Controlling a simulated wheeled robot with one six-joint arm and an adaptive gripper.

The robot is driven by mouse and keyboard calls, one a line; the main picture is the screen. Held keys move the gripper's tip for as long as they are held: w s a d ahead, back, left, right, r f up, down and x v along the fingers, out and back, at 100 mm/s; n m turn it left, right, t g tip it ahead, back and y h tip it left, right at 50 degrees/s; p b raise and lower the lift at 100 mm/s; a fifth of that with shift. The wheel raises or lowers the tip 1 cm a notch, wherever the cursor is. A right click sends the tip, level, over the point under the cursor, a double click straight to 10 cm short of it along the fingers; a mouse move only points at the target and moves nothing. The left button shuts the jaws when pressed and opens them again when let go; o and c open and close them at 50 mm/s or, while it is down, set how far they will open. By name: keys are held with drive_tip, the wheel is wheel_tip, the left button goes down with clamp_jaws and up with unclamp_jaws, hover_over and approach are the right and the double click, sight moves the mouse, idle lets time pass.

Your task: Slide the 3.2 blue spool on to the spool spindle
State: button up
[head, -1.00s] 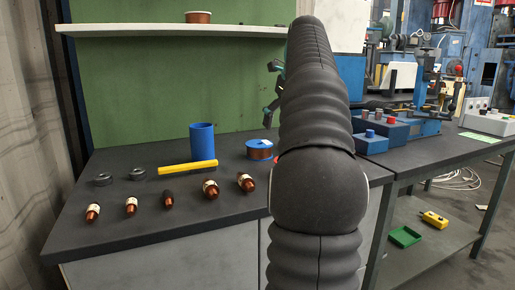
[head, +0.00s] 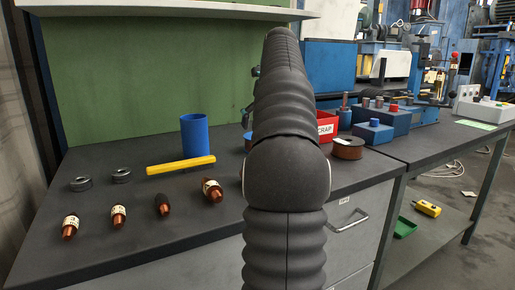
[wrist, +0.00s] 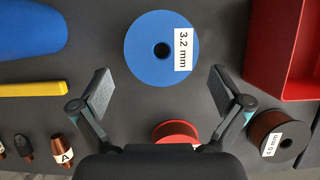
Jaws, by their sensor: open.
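The blue spool (wrist: 148,66), labelled 3.2 mm, lies flat on the dark bench with its centre hole facing up in the wrist view. In the head view only a sliver of blue (head: 248,136) shows beside my arm. My gripper (wrist: 160,86) is open and empty, its two fingers spread to the lower left and lower right of the spool, apart from it. In the head view the gripper is mostly hidden behind my arm. I cannot clearly make out the spool spindle; a short upright post (head: 345,100) stands behind the red bin.
A red SCRAP bin (head: 327,128) and a brown spool (head: 348,148) stand right of my arm. A red-topped spool (wrist: 175,131) is between my finger bases. Blue blocks (head: 373,132) stand right.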

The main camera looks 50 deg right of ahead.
drive_tip(key=shift+b+x, duration=1)
drive_tip(key=shift+x, duration=2.25)
drive_tip(key=shift+r, duration=0.1)
drive_tip(key=c, duration=1.6)
drive_tip(key=r+p, duration=0.1)
drive_tip(key=r, duration=0.2)
drive_tip(key=r+p, duration=0.1)
drive_tip(key=shift+d+r+p, duration=0.3)
drive_tip(key=shift+r+p, duration=0.05)
drive_tip(key=shift+r, duration=0.05)
drive_tip(key=s+d+r+p, duration=0.4)
drive_tip(key=d+r+p, duration=0.1)
drive_tip(key=d, duration=0.5)
drive_tip(key=shift+d+r, duration=0.15)
drive_tip(key=shift+r, duration=0.4)
